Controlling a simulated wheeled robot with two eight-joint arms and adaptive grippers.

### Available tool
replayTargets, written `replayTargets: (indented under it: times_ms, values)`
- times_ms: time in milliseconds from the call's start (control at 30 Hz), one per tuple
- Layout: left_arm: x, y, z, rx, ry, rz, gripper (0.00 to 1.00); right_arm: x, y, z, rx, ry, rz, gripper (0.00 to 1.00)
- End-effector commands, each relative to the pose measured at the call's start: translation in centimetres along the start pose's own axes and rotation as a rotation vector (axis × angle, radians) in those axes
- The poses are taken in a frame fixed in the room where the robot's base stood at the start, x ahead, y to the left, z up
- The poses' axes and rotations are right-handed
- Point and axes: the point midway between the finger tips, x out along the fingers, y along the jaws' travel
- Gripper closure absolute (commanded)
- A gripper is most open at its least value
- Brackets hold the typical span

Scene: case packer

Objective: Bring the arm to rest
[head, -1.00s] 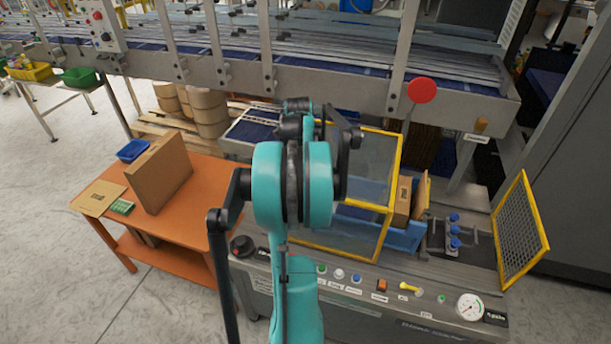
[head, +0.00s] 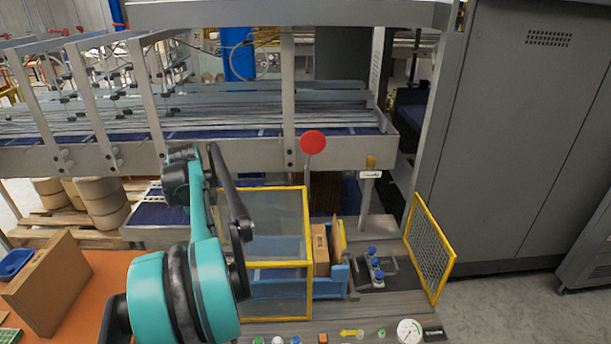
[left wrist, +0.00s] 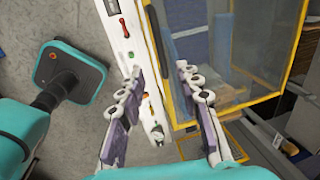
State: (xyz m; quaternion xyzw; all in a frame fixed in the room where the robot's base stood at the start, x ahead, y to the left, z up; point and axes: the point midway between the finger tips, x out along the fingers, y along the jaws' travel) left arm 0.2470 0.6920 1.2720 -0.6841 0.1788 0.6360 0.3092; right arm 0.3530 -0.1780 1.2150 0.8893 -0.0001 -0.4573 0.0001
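My left arm (head: 205,265), teal and black, rises from the bottom left of centre in the head view, in front of the case packer. I cannot make out its fingertips there. In the left wrist view my left gripper (left wrist: 163,120) has its two fingers well apart, with nothing between them. Below the fingers lie the packer's white control panel edge (left wrist: 125,60) and the yellow-framed clear guard (left wrist: 225,55). The fingers appear apart from both. My right arm and gripper are in neither view.
A yellow mesh gate (head: 430,250) stands open on the right. An orange table (head: 85,290) with a large cardboard box (head: 45,285) is at the lower left. Grey floor is clear at the lower right.

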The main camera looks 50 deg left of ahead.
Motion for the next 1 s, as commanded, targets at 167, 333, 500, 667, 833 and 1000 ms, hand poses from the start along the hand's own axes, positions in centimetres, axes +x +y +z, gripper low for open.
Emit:
replayTargets:
  times_ms: [167,333,500,667,833,1000]
  values:
    - [0.1,0.0,-0.2,-0.001,0.0,-0.001,0.66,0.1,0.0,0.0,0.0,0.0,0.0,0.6]
    - [1.1,0.8,-5.6,-0.04,0.008,-0.028,0.66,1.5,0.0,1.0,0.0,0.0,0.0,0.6]
    - [3.4,4.9,-17.5,-0.165,0.052,-0.097,0.66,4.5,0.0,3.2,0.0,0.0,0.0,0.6]
    - [6.1,12.1,-27.8,-0.315,0.146,-0.153,0.66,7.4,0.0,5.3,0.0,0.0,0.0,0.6]
    - [10.1,22.2,-35.9,-0.485,0.297,-0.158,0.66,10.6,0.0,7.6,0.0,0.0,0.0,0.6]
    - [14.0,30.9,-39.9,-0.631,0.437,-0.105,0.66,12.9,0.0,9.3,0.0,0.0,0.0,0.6]
